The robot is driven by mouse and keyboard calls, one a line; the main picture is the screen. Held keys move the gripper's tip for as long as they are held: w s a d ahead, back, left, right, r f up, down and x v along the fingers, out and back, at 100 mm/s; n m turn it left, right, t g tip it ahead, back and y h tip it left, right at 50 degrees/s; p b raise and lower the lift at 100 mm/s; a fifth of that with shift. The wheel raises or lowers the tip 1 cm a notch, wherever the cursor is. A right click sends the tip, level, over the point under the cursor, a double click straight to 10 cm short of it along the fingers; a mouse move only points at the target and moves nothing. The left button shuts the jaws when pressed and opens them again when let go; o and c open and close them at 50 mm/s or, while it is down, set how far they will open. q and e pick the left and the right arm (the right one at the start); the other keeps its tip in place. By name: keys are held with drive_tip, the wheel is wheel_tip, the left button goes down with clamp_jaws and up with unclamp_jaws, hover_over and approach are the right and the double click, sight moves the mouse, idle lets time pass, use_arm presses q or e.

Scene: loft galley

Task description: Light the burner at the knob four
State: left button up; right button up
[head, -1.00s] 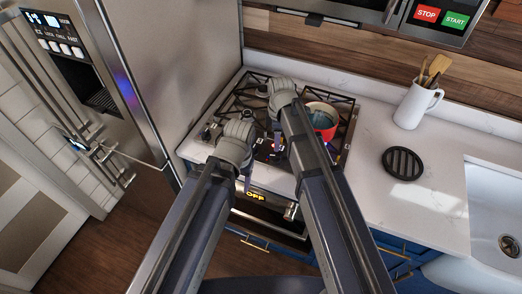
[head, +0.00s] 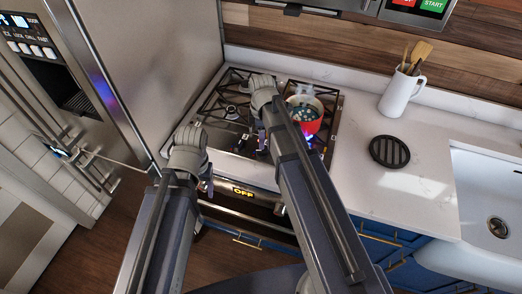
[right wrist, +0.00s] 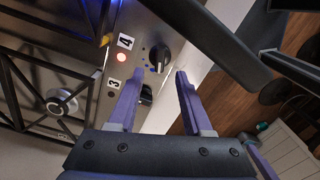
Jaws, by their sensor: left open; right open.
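The black knob by the label 4 (right wrist: 160,57) is on the stove's front strip in the right wrist view. A second knob by the label 3 (right wrist: 146,93) is partly behind a finger. In the head view, a steaming red pot (head: 308,125) stands on the stove (head: 232,140), with a blue flame under it. My left gripper (head: 208,187) is open and empty near the stove's front left.
An oven panel reading OFF (head: 243,192) is below the hob. The steel fridge (head: 175,60) stands close on the left. A black round trivet (head: 390,151) and a white utensil jug (head: 402,92) are on the counter, with bare counter between them and the sink (head: 490,210).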

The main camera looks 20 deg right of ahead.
sight(262, 153)
wheel_tip(262, 153, down, 6)
drive_tip(key=b, duration=0.5)
drive_tip(key=shift+c, duration=0.2)
clamp_jaws()
